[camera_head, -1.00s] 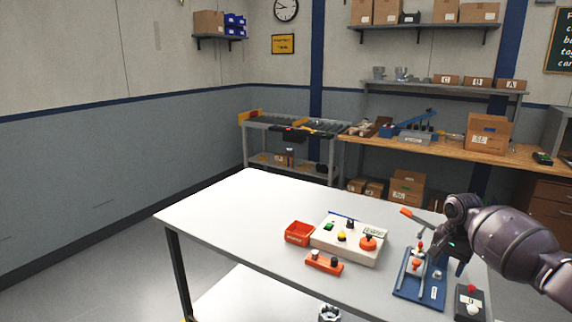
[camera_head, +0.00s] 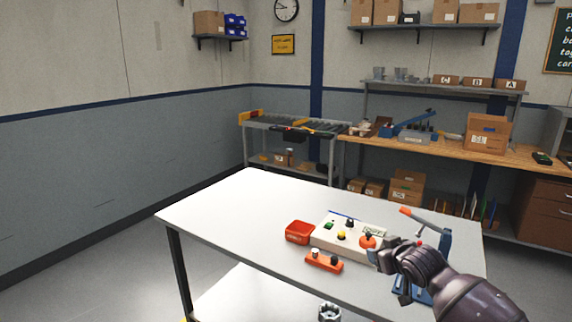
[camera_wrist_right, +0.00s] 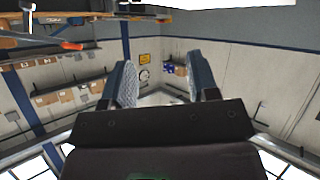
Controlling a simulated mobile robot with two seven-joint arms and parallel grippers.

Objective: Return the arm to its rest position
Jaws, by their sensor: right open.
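My right arm comes in from the lower right in the head view, and its dark wrist and gripper end (camera_head: 385,256) is over the right part of the white table (camera_head: 235,212). It overlaps the right edge of the control box (camera_head: 330,239) and hides much of the blue fixture (camera_head: 425,296). In the right wrist view the gripper (camera_wrist_right: 165,85) is open, with nothing between its two fingers. That view is upside down and looks out at the far walls. My left gripper is not in view.
An orange-tipped lever (camera_head: 408,212) rises behind my wrist. The table's left half is clear. A wooden workbench (camera_head: 385,149) stands behind.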

